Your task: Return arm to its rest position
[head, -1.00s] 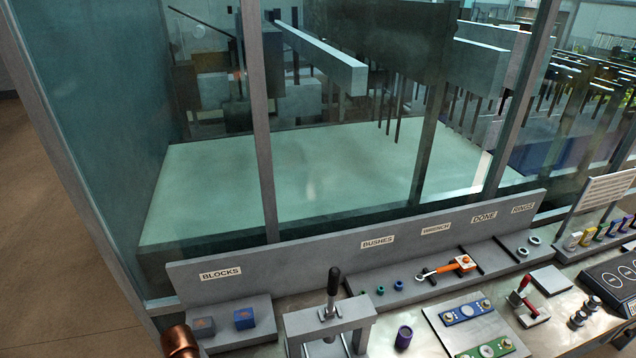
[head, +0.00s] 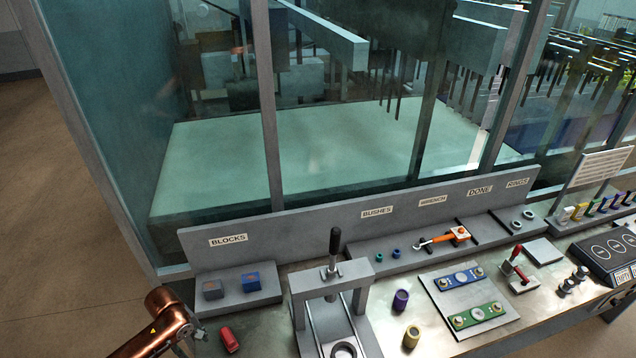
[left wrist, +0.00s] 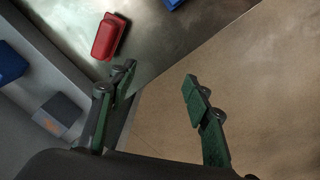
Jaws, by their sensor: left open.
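My left arm's copper link (head: 165,318) comes in at the lower left of the head view, beside the bench's left end. My left gripper (left wrist: 160,85) shows in the left wrist view with its two green-and-dark fingers spread apart and nothing between them. Below it are the bench edge and the brown floor (left wrist: 235,85). A red block (left wrist: 108,37) lies on the bench near the left fingertip, apart from it. The red block also shows in the head view (head: 228,340). My right arm and gripper are not seen.
Two blocks stand on the BLOCKS shelf (head: 238,303). A lever press (head: 335,275) stands right of it, near a purple cylinder (head: 401,300) and a brass-coloured one (head: 411,337). A glass enclosure (head: 110,130) rises behind. Open floor (head: 75,250) lies to the left.

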